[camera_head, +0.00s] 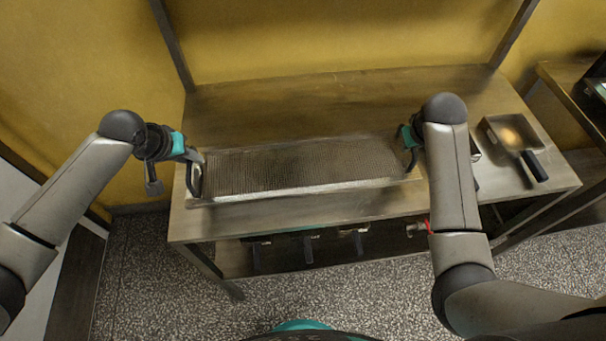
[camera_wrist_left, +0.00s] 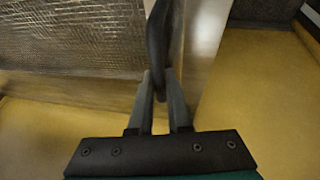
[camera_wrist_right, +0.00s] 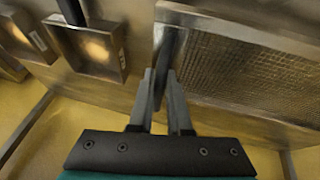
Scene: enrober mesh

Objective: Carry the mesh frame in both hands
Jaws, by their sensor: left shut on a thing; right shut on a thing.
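The mesh frame (camera_head: 300,168) is a long rectangle of wire mesh with a metal rim and a dark handle at each end. It lies level along the front of the steel table; I cannot tell whether it touches the top. My left gripper (camera_head: 198,160) is shut on the left handle, which shows between its fingers in the left wrist view (camera_wrist_left: 158,45). My right gripper (camera_head: 410,148) is shut on the right handle, seen between the fingers in the right wrist view (camera_wrist_right: 168,55). The mesh also shows in the left wrist view (camera_wrist_left: 70,35) and right wrist view (camera_wrist_right: 250,75).
The steel table (camera_head: 300,97) is bare behind the frame. A square pan (camera_head: 514,133) with a dark handle sits at its right end; the right wrist view also shows it (camera_wrist_right: 97,50). A lower shelf (camera_head: 380,246) holds several dark-handled things. Another table stands at far right.

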